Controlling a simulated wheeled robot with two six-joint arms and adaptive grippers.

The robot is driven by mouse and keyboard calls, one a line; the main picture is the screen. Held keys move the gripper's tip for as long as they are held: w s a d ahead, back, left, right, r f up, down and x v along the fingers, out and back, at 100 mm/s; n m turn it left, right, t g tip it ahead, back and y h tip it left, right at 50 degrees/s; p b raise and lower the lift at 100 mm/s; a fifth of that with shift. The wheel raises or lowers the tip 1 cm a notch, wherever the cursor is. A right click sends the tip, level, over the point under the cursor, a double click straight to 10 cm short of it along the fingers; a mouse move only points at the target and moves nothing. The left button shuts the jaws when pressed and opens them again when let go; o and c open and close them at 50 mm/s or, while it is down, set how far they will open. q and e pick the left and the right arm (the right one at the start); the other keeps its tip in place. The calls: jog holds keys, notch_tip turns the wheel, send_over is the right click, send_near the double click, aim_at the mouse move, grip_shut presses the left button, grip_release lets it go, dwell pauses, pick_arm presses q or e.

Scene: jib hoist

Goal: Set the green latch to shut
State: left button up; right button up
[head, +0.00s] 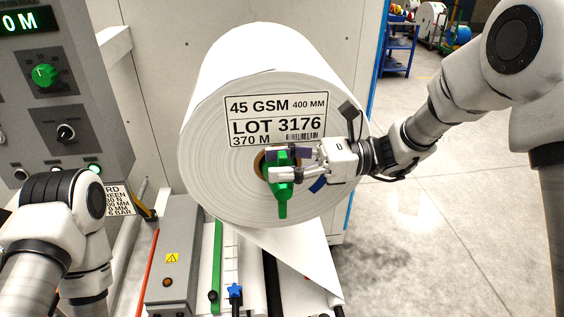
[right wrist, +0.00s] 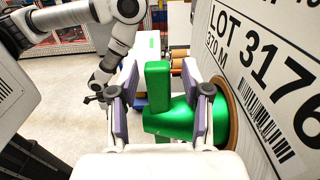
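The green latch (head: 281,186) sits at the core of the large white paper roll, with its narrow end pointing down in the head view. In the right wrist view the latch (right wrist: 158,88) shows a flat upright bar and a rounded green body beside the roll's core. My right gripper (head: 292,164) is at the latch. Its two purple-padded fingers (right wrist: 162,108) are spread on either side of the green bar, with a visible gap at the left finger. My left arm is at the lower left of the head view. Its gripper (right wrist: 93,99) shows small and dark in the right wrist view.
The white roll (head: 230,75) carries a lot label (head: 278,119). A grey control panel (head: 60,90) with a green knob (head: 44,75) stands at the left. A green bar (head: 215,265) and a grey box (head: 172,262) lie below the roll. Open floor is at the right.

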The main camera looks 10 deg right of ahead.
jog(key=d, duration=1.2)
jog(key=shift+a, duration=0.1)
